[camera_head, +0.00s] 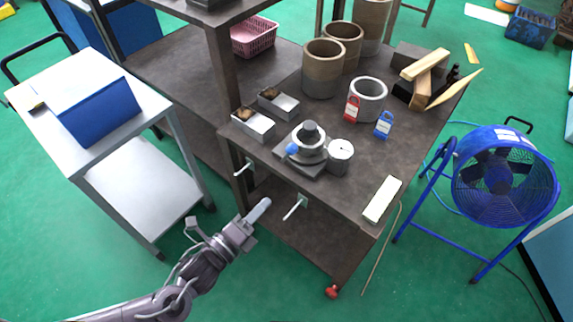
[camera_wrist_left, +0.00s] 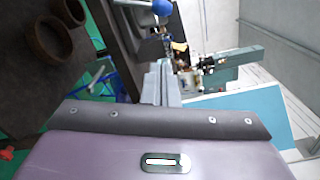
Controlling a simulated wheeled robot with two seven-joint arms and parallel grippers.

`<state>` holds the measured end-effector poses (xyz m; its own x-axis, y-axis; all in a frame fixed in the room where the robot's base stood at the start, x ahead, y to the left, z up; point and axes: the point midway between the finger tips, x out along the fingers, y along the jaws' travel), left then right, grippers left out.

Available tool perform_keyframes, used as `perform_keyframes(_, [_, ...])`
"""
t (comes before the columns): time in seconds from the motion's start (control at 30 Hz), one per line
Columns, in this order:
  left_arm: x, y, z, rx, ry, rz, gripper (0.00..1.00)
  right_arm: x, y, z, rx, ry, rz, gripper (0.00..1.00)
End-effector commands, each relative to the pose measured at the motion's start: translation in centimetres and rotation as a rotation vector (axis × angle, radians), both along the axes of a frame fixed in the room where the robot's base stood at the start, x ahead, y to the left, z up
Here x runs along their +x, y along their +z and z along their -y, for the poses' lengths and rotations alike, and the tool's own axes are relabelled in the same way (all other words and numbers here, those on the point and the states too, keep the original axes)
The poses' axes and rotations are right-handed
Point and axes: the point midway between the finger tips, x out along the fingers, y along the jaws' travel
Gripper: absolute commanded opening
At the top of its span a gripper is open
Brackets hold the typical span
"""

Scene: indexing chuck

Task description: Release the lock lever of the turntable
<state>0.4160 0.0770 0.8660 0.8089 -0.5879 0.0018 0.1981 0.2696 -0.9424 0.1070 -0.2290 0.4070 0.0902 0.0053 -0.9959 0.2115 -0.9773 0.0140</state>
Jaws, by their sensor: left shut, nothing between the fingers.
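The turntable (camera_head: 309,143) is a grey round chuck on a square base plate, on the dark table near its front edge. A blue ball knob (camera_head: 292,149), apparently the end of the lock lever, sits at its left side. The rod of the lever is too small to make out. My left gripper (camera_head: 264,205) is shut and empty, in front of the table's front edge and apart from the turntable. In the left wrist view the shut fingers (camera_wrist_left: 163,75) point up the picture, and the blue knob (camera_wrist_left: 163,8) shows at the top edge. My right gripper is not in view.
Two small metal bins (camera_head: 254,125) stand left of the turntable, and a grey cylinder (camera_head: 340,153) stands close to its right. Red (camera_head: 351,108) and blue (camera_head: 383,126) tags and several pots are behind. A white-topped cart (camera_head: 153,103) is at left, a blue fan (camera_head: 503,175) at right.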

Motion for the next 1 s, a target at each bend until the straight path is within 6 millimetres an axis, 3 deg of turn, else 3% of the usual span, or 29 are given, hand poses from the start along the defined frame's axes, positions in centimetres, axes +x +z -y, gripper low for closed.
perform_keyframes(0.27, [1.8,0.2,1.2,-0.002,0.002,0.001,0.00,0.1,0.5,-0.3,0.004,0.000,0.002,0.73])
perform_keyframes(0.67, [8.5,0.3,6.2,-0.003,0.002,0.000,0.00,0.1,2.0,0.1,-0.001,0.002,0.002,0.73])
perform_keyframes(0.8, [10.6,0.8,5.6,0.001,0.003,-0.001,0.00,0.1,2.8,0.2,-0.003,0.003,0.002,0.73])
perform_keyframes(1.0, [11.8,0.9,5.4,0.000,0.000,-0.003,0.00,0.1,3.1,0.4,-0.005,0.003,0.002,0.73])
